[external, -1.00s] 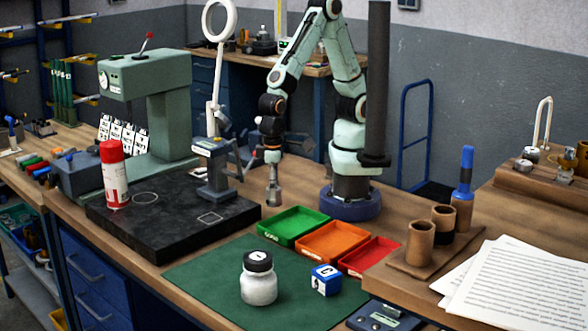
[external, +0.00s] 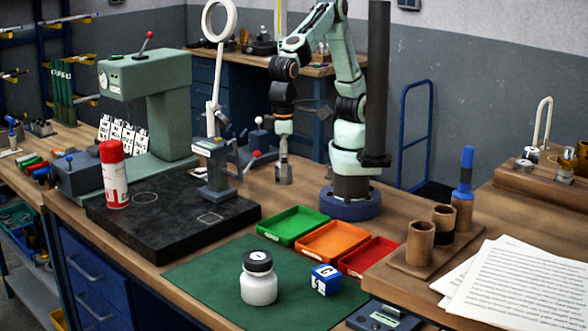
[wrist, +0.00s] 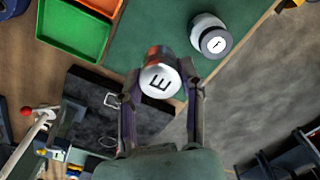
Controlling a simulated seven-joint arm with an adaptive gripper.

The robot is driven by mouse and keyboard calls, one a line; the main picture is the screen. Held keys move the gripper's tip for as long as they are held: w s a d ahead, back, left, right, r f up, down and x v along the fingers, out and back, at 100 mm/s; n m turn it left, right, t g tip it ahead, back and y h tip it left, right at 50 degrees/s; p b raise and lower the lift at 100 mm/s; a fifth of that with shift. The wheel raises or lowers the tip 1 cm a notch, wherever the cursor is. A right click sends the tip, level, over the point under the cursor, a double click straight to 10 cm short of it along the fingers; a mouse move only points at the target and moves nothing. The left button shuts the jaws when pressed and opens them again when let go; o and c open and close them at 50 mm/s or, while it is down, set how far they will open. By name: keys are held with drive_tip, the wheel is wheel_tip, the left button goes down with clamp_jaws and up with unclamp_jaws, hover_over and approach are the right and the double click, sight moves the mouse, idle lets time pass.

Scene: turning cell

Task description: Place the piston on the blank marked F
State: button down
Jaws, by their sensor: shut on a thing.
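My gripper (external: 284,172) hangs above the bench, left of my base and behind the green tray. In the wrist view its two fingers (wrist: 162,82) are closed on the sides of a shiny metal cylinder (wrist: 159,81) with a black E on its end. The cylinder is largely hidden in the external view; I cannot tell for sure that it is the piston. A white jar (external: 259,280) with a dark lid stands on the green mat. Its lid label (wrist: 215,43) carries a letter that may be F. A blue and white lettered cube (external: 325,281) sits beside it.
Green (external: 293,226), orange (external: 333,241) and red (external: 369,257) trays line the mat's (external: 215,272) back edge. A black plate (external: 165,240) with a red and white can (external: 113,175) and a stand is at left. Tubes (external: 420,243) stand at right.

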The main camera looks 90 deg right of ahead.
drive_tip(key=w+a+f, duration=0.3)
drive_tip(key=a, duration=0.2)
hover_over(258, 256)
wheel_tip(258, 256, down, 6)
drive_tip(key=shift+r, duration=0.15)
drive_tip(key=shift+f, duration=1.5)
drive_tip(key=c, duration=0.7)
unclamp_jaws()
drive_tip(key=shift+f, duration=0.15)
drive_tip(key=shift+o, duration=0.2)
